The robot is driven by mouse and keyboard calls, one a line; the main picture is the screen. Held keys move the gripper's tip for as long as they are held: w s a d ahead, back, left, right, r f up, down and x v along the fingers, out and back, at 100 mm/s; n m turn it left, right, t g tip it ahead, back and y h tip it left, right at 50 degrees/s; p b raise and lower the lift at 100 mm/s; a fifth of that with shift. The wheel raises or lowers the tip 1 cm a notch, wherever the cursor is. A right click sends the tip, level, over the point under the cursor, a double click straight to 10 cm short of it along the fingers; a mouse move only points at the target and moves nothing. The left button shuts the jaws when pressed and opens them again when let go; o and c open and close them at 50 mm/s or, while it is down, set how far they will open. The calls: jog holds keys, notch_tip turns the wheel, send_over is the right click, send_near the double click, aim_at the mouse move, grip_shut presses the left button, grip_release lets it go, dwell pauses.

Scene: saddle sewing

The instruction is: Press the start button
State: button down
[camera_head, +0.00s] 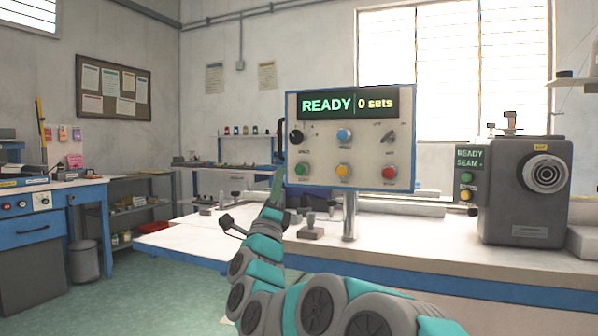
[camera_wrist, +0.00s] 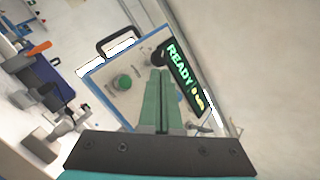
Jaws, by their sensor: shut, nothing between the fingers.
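The control panel (camera_head: 350,112) is a grey box with a blue rim on a post, its screen reading "READY" and "0 sets". Its green button (camera_head: 303,171) is at the lower left, with a small label too blurred to read. The green button also shows in the wrist view (camera_wrist: 122,83), left of the fingers. My gripper (camera_head: 278,174) is shut and empty, beside the panel's lower left edge. In the wrist view its green fingers (camera_wrist: 160,74) point at the panel face. They appear apart from the button; the depth gap is hard to tell.
The panel also carries a yellow button (camera_head: 343,170), a red button (camera_head: 389,173), a blue button (camera_head: 344,135) and dark knobs. A black handle (camera_wrist: 118,38) sticks out from its side. A grey machine (camera_head: 525,190) with its own buttons stands right on the white table (camera_head: 400,245).

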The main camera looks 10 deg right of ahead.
aim_at(300, 170)
jog(key=w+d, duration=0.5)
jog(key=w, duration=0.2)
dwell(0.6)
jog(key=shift+w, duration=0.1)
jog(key=shift+w+d+f, duration=0.1)
jog(key=shift+d, duration=0.05)
dwell(1.7)
jog(key=shift+w+d+b, duration=0.2)
jog(key=shift+b, duration=0.3)
